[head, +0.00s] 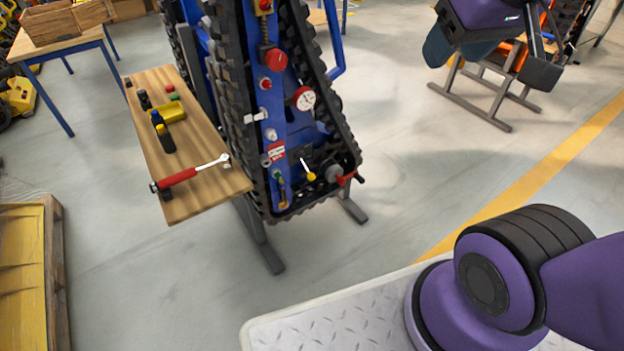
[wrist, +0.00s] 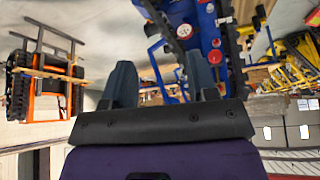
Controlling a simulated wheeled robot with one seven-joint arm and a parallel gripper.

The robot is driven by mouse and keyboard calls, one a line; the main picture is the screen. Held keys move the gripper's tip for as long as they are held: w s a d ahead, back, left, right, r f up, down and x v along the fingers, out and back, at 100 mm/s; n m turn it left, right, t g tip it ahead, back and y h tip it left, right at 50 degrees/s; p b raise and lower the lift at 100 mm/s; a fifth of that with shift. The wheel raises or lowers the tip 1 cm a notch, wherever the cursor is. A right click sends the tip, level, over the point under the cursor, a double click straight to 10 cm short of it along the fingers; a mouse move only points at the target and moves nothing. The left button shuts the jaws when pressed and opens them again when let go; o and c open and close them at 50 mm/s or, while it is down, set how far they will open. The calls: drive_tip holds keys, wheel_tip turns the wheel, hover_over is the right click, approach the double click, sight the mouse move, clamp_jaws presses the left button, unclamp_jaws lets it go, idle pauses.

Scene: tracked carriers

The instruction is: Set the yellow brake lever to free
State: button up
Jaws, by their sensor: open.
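The yellow brake lever (head: 311,176) is a short pale rod with a yellow knob, low on the blue end panel of the tracked carrier (head: 283,130). It slants down to the right, next to a red-handled valve (head: 348,178). I cannot read any free or set marking beside it. My gripper (wrist: 161,80) shows in the wrist view with its two dark fingers wide apart and nothing between them. In the head view my wrist is at the upper right, well away from the lever. The wrist view shows part of the carrier's panel beyond the fingers; I cannot make out the lever there.
A wooden side bench (head: 190,150) left of the carrier holds a red-handled wrench (head: 190,173) and small parts. The panel also bears a gauge (head: 304,98) and red knobs (head: 276,60). An orange machine on a grey stand (head: 487,92) is at upper right. Floor between is clear.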

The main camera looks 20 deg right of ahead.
drive_tip(key=w+d+f+n+t, duration=0.1)
drive_tip(key=w+f, duration=0.3)
drive_tip(key=w, duration=0.5)
drive_tip(key=w+d+f+n+t, duration=0.1)
drive_tip(key=w+f, duration=0.4)
drive_tip(key=w, duration=0.5)
drive_tip(key=w+d+f+n+t, duration=0.15)
drive_tip(key=w+f, duration=0.25)
drive_tip(key=w, duration=0.5)
drive_tip(key=w+a+f+n+y, duration=0.1)
drive_tip(key=w+a+f+y, duration=0.1)
drive_tip(key=w+f, duration=0.6)
drive_tip(key=m+t+y, duration=0.3)
drive_tip(key=t+y, duration=0.2)
drive_tip(key=t, duration=0.3)
approach(311, 177)
drive_tip(key=shift+g, duration=0.25)
drive_tip(key=x, duration=1)
drive_tip(key=shift+w+d+f, duration=0.15)
drive_tip(key=shift+w+f, duration=0.25)
drive_tip(key=shift+w, duration=0.1)
